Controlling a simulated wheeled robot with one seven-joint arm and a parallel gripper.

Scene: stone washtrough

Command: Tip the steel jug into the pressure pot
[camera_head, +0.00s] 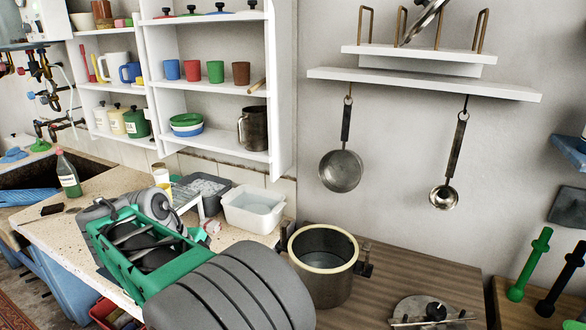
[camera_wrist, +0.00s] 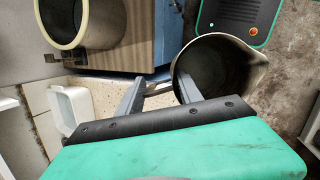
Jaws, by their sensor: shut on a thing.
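The steel jug (camera_wrist: 228,72) is in the wrist view, seen from above with its dark mouth towards the camera and its lip to the right. My gripper (camera_wrist: 160,87) is shut on the jug's handle, at its left side. In the head view my arm hides the gripper, and the held jug does not show. The pressure pot (camera_head: 322,297), a grey-brown pot with a cream rim, stands open on the wooden table. It also shows at the top left of the wrist view (camera_wrist: 86,32), apart from the jug. The jug's contents cannot be told.
A lid with a dark knob (camera_head: 436,309) lies right of the pot on the wooden table (camera_head: 400,268). A white basin (camera_head: 253,212) and a grey tub (camera_head: 202,190) stand left of the pot. A ladle (camera_head: 445,194) and pan (camera_head: 341,170) hang above. Another dark jug (camera_head: 255,128) stands on the shelf.

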